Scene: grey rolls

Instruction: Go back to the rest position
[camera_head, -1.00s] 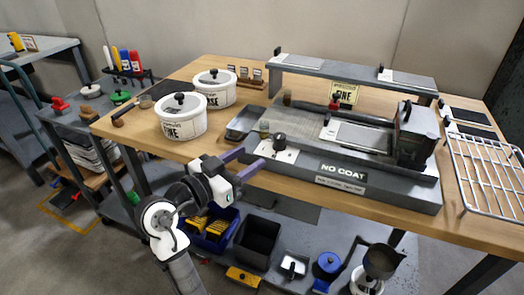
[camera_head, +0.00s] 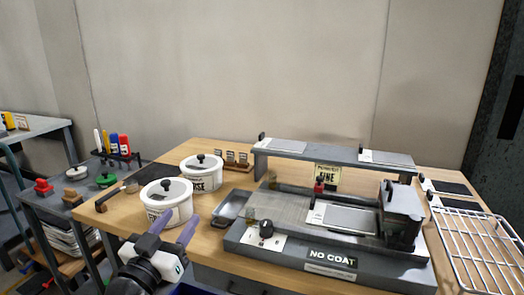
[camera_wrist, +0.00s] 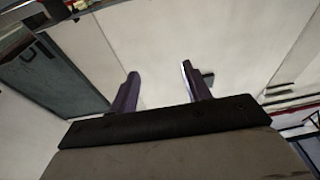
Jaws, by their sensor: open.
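My gripper (camera_head: 174,233) is at the lower left of the head view, in front of the near white pot, with its two purple fingers pointing up and away from me. In the wrist view my gripper (camera_wrist: 158,78) shows its fingers apart with nothing between them, against a pale wall. The near white pot (camera_head: 172,212) stands on the wooden table (camera_head: 212,247), lid on, partly hidden by my gripper. My gripper is empty.
A grey station (camera_head: 335,269) marked NO COAT fills the table's middle right, with a shelf (camera_head: 335,159) behind it. A second white pot (camera_head: 203,177) stands farther back. A wire rack (camera_head: 478,245) lies at the right edge. A side cart (camera_head: 48,205) stands at left.

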